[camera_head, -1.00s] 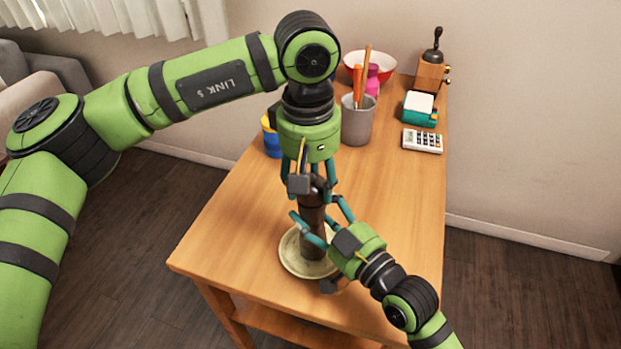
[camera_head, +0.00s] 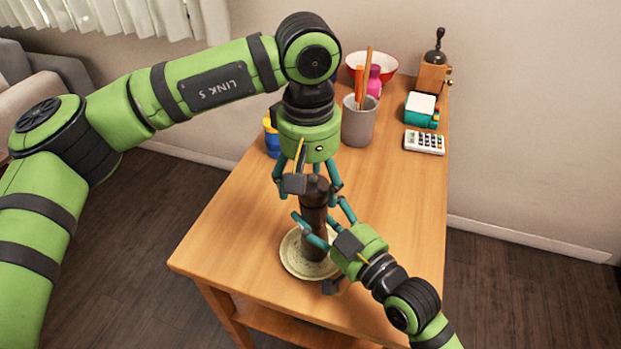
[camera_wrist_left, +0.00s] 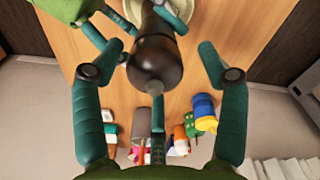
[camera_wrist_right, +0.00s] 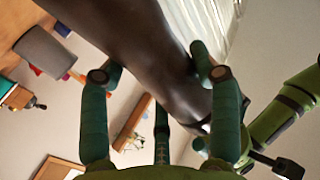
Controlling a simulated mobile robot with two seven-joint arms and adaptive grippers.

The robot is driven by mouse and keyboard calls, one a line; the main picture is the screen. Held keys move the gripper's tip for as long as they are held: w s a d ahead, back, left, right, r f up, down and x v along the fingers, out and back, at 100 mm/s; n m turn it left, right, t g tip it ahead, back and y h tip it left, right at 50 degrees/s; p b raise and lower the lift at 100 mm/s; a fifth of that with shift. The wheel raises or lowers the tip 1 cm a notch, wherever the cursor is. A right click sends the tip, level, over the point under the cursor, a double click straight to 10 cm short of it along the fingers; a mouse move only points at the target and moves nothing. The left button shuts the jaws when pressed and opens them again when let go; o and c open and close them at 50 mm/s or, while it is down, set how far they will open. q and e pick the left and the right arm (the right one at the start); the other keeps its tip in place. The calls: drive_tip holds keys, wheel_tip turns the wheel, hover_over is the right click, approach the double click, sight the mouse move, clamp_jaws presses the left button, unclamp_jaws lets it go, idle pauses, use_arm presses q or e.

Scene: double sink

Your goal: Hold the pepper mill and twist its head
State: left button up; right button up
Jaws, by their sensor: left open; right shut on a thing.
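The dark brown pepper mill (camera_head: 314,222) stands upright on a pale round plate (camera_head: 291,262) near the table's front. My right gripper (camera_head: 322,232) is shut on the mill's body from the right side; in the right wrist view the dark body (camera_wrist_right: 150,50) lies between its fingers. My left gripper (camera_head: 308,186) points down from above, open, its fingers around the mill's head and apart from it. In the left wrist view the rounded dark head (camera_wrist_left: 152,68) shows between the spread left fingers. Part of the mill is hidden behind the fingers.
Behind the grippers stand a grey utensil cup (camera_head: 358,122), a blue and yellow container (camera_head: 271,138) and a red-rimmed bowl (camera_head: 384,62). A coffee grinder (camera_head: 432,72), a teal and white item (camera_head: 420,107) and a calculator (camera_head: 424,142) stand along the right. The table's middle right is clear.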

sight(309, 180)
use_arm(q)
drive_tip(key=shift+r, duration=0.1)
use_arm(e)
drive_tip(key=shift+f, duration=0.1)
use_arm(q)
wheel_tip(309, 180, up, 12)
drive_tip(key=shift+s, duration=0.15)
drive_tip(key=shift+a, duration=0.1)
use_arm(e)
drive_tip(key=shift+a, duration=0.1)
drive_tip(key=o, duration=1.3)
